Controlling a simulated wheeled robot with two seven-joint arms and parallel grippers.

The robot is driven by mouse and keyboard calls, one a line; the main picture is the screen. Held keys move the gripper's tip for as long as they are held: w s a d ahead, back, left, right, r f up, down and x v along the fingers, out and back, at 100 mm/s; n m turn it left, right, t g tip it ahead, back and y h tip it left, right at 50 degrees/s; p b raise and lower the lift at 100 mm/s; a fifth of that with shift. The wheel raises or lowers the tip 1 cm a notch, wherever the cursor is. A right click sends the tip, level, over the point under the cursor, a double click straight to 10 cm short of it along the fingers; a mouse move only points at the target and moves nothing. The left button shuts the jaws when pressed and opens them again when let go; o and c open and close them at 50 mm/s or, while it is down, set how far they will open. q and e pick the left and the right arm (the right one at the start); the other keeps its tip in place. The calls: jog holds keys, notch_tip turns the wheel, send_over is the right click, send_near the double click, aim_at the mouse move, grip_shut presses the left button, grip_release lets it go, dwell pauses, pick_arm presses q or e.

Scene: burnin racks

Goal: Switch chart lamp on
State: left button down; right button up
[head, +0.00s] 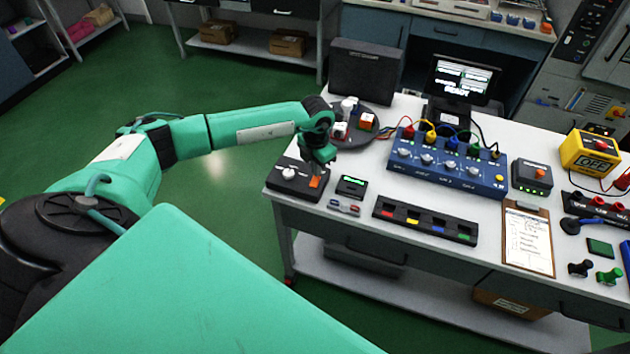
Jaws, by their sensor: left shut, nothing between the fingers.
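A black control box (284,187) sits at the near left corner of the white bench. It carries a white knob (289,173) and an orange switch (315,182). My left gripper (319,168) is shut and empty, pointing down at the orange switch. Its tips are right at or just above the switch; I cannot tell whether they touch. The gripper covers part of the box's right side. No label naming the chart lamp can be read, and I cannot tell which thing is the lamp. My right gripper is not in view.
Behind the gripper stands a round dark tray (376,135) with small parts. To the right are a small green display (351,186), a black slotted tray (424,222), a blue panel (446,170) with cables and a clipboard (528,240). Green floor lies open left of the bench.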

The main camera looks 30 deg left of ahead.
pick_arm(q)
jog(key=shift+f+b, duration=0.75)
jog(key=shift+f, duration=0.25)
jog(key=shift+r, duration=0.1)
dwell(0.3)
jog(key=shift+r+p, duration=1.9)
jog(key=shift+r, duration=1.6)
